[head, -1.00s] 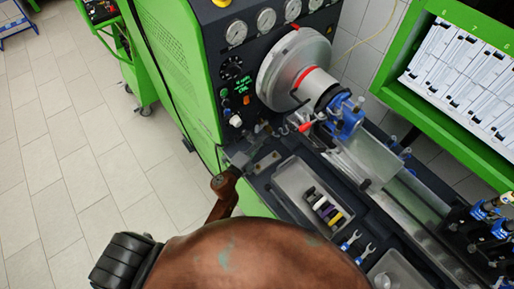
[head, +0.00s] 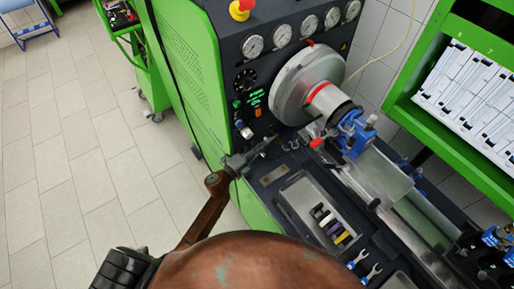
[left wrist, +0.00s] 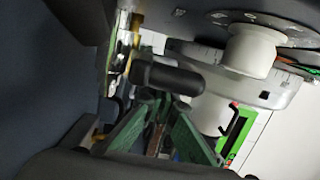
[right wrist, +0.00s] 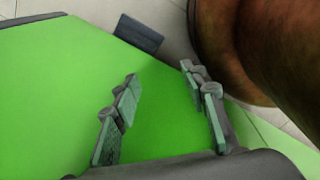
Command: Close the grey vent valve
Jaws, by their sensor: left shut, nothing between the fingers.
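The left gripper (head: 243,160) is at the front of the pump testbench, just below its control panel. In the left wrist view its green fingers (left wrist: 160,98) come together at the tips with nothing held. A dark grey cylindrical handle (left wrist: 168,77) lies across, close beyond the fingertips; it may be the vent valve, but I cannot be sure. Whether the fingers touch it is unclear, and the gripper hides this spot in the head view. The right gripper (right wrist: 160,80) is open and empty, facing a plain green panel (right wrist: 60,100).
The large round chuck (head: 310,85) and blue clamp (head: 355,132) stand right of the left gripper. A grey tray (head: 300,203) with coloured pieces and two wrenches (head: 365,260) lie on the bench. Gauges (head: 283,36) line the panel.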

